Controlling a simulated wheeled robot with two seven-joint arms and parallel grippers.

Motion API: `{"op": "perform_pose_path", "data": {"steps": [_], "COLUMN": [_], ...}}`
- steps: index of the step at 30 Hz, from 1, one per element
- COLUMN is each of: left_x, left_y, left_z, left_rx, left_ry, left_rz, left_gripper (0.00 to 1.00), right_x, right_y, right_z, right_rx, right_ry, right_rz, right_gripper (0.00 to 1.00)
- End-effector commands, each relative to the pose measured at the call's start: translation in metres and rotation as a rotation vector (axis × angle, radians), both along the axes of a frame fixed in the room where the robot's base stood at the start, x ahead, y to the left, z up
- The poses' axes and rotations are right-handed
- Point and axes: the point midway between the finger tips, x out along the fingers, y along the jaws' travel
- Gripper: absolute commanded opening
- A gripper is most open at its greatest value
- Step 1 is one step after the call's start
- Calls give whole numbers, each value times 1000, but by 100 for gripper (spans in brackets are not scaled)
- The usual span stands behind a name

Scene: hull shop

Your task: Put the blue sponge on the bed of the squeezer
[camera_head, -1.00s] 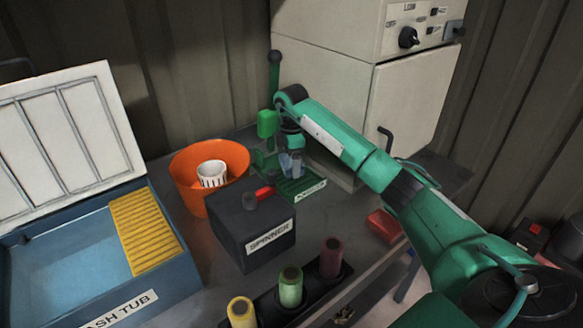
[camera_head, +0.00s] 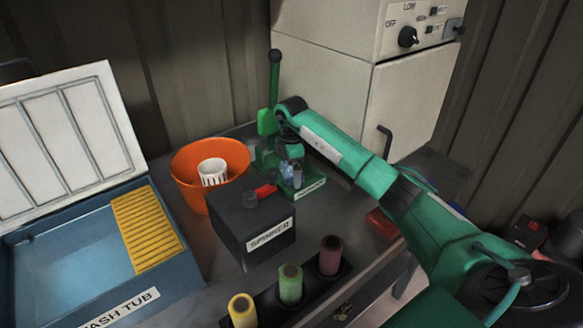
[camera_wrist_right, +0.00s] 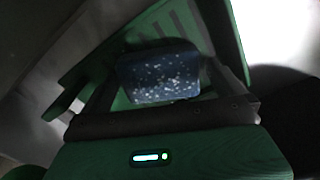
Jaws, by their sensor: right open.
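The squeezer (camera_head: 311,188) is a green device with a slotted bed and an upright black-knobbed lever, at the back of the bench. My right gripper (camera_head: 289,172) is at its bed, pointing down. The blue sponge (camera_wrist_right: 158,77), dark blue with pale specks, lies between the fingers of my right gripper (camera_wrist_right: 165,85) in the right wrist view, over the green slotted bed. The jaws are open, with a finger on either side of the sponge. Whether a finger still touches it I cannot tell. The left gripper is not in view.
A dark spinner box (camera_head: 250,232) with a red handle stands in front of the squeezer. An orange bucket (camera_head: 188,193) holding a white cup (camera_head: 212,172) is to the left. A wash tub (camera_head: 170,286) is farther left. Colored rolls (camera_head: 290,285) stand at the front. A pale cabinet (camera_head: 345,100) rises behind.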

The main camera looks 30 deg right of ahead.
Motion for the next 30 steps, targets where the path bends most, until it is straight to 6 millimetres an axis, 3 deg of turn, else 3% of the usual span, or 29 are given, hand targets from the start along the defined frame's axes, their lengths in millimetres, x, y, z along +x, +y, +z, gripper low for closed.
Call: {"op": "perform_pose_path", "data": {"steps": [7,15,30], "left_x": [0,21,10], "left_y": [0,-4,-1], "left_z": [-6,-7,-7], "left_rx": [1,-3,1], "left_ry": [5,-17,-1], "left_rz": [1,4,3], "left_gripper": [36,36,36], "right_x": [1,1,0], "right_y": [0,0,0], "right_z": [28,69,78], "right_rx": [-1,-1,0], "right_ry": [-4,-3,0], "right_rz": [0,1,0], "right_gripper": [100,100,100]}}
